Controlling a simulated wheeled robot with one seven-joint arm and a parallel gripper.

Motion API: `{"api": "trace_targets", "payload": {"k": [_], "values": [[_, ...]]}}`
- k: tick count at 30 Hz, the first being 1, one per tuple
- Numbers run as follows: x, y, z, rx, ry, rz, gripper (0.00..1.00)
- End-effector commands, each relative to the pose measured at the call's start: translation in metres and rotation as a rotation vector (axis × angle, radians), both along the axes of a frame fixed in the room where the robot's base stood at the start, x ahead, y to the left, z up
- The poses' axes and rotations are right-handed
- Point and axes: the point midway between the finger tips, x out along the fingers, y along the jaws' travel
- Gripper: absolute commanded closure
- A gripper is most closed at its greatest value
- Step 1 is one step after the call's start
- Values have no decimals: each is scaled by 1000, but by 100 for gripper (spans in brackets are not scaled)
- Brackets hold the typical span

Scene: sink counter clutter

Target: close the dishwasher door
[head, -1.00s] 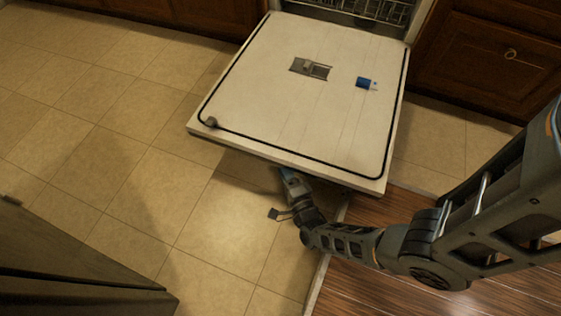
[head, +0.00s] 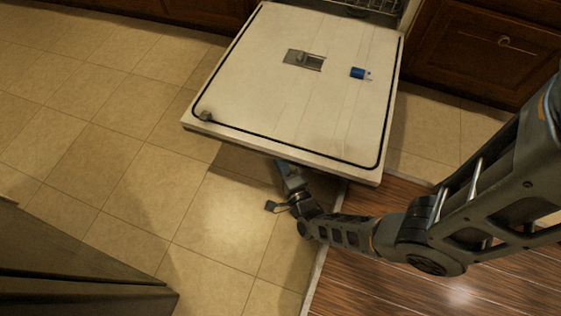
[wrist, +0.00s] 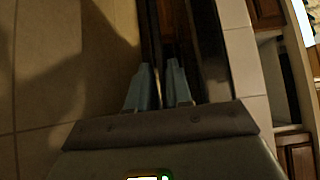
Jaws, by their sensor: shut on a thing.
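The dishwasher door (head: 270,110) hangs open, lying nearly flat with its pale inner face up, in the head view. In the wrist view my gripper's two blue-grey fingers (wrist: 160,75) are closed around a thin dark bar (wrist: 154,35), which looks like the door's handle. A dark panel runs beside it.
The dishwasher's rack (head: 375,5) shows at the top edge. Wooden cabinets (head: 480,55) stand on both sides of the opening. A dark piece of furniture (head: 70,265) is at lower left. Tiled floor (head: 130,180) is clear left of the door.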

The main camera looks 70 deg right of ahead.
Motion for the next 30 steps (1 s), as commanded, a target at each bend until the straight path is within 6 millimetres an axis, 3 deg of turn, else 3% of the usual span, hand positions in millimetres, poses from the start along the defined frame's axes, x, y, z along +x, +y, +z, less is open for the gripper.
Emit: {"api": "trace_targets", "payload": {"k": [5,11,30], "values": [[0,0,2,4,1,1,100],[0,2,18,19,0,1,100],[-1,1,141,204,5,2,100]]}}
